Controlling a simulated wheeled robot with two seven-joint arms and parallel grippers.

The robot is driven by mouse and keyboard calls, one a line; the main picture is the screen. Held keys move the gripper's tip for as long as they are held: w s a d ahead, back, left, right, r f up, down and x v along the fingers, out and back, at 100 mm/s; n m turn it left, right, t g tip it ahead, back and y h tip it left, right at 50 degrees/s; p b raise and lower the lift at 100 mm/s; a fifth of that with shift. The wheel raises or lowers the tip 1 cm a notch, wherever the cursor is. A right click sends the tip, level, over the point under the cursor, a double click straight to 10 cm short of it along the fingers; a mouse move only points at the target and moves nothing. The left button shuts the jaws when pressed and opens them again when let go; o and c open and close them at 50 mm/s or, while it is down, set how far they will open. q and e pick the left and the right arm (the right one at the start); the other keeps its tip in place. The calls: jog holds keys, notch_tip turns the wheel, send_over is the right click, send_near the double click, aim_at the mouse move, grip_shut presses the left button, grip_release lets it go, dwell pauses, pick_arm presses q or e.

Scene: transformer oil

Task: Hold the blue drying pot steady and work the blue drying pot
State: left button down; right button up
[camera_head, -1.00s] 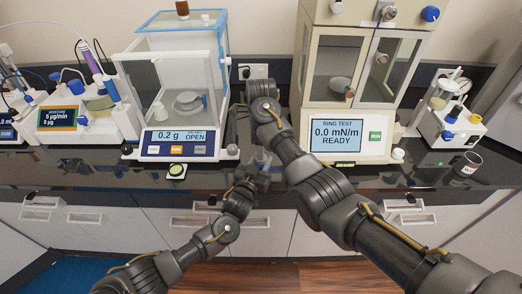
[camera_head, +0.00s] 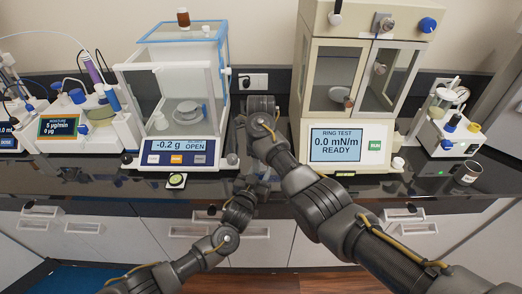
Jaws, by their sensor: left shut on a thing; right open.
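My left gripper (camera_head: 262,168) is low at the bench front, between the balance and the ring test machine. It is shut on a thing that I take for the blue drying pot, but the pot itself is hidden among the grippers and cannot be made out. My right arm reaches across from the right, and my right gripper (camera_head: 240,128) is just above and behind the left one. It is open; its fingers are small and partly hidden by its own wrist.
The balance (camera_head: 180,158) stands left, reading -0.2 g and OPEN. The ring test machine (camera_head: 345,145) stands right, reading 0.0 mN/m READY. A moisture unit (camera_head: 62,125) is far left.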

jog(key=shift+f, duration=1.35)
jog(key=shift+c, duration=0.3)
jog(key=c, duration=0.9)
jog(key=n, duration=0.3)
jog(key=shift+n, duration=0.3)
jog(key=shift+c, duration=0.2)
jog(key=o, duration=1.1)
jog(key=shift+r, duration=0.1)
jog(key=shift+r, duration=2.15)
pick_arm(q)
jog(key=c, duration=0.9)
grip_release()
jog(key=shift+o, duration=0.2)
jog(key=shift+s, duration=0.1)
